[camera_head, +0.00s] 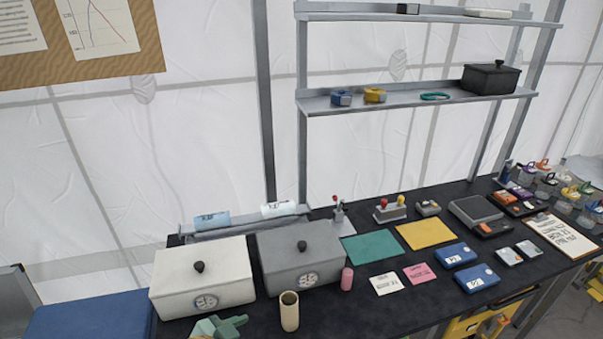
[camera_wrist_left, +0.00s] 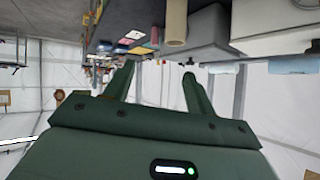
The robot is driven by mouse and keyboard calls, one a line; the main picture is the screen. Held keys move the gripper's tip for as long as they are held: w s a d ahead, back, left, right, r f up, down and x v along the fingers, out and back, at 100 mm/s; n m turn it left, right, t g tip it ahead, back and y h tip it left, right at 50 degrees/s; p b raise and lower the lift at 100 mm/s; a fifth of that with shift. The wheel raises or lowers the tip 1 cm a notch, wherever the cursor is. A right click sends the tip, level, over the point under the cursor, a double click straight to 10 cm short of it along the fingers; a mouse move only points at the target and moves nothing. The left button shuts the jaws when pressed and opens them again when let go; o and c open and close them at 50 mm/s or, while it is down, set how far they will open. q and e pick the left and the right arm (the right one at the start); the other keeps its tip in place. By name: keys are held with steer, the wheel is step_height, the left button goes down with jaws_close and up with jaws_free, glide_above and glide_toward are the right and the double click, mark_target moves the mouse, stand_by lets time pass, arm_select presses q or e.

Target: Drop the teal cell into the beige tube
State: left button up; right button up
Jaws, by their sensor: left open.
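The beige tube (camera_head: 289,311) stands upright on the dark bench, in front of the grey box; its open top shows. It also appears in the left wrist view (camera_wrist_left: 176,22), which is upside down. A small pink cylinder (camera_head: 347,279) stands to its right. My right gripper is not in view.
A white box (camera_head: 178,270) and a grey box (camera_head: 283,252), both lidded with dials, stand behind the tube. Light-blue (camera_head: 212,220) and whitish (camera_head: 277,209) rolls lie on a rail behind. A teal mat (camera_head: 372,247) and yellow mat (camera_head: 425,234) lie to the right. A shelf (camera_head: 420,99) hangs above.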

arm_select(q)
steer(key=s+a+r+n+g+y, duration=0.2)
steer(key=s+a+r+n+y, duration=0.15)
steer(key=s+a+y, duration=1.3)
step_height(320, 180, down, 33)
steer(key=s+d+g+h+b, duration=0.2)
steer(key=h+b, duration=0.6)
steer(key=b, duration=0.1)
steer(key=s+f+n+g+b, duration=0.1)
steer(key=s+f+b, duration=0.3)
steer(key=s+f, duration=0.6)
steer(key=s+f+n+g+h+b, duration=0.1)
steer(key=s+f+b, duration=0.3)
steer(key=s+f, duration=0.7)
step_height(320, 180, down, 4)
steer(key=shift+n+g, duration=0.45)
steer(key=shift+g, duration=0.35)
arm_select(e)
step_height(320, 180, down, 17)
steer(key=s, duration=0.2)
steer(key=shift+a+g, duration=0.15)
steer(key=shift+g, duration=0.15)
arm_select(q)
steer(key=shift+w, duration=0.1)
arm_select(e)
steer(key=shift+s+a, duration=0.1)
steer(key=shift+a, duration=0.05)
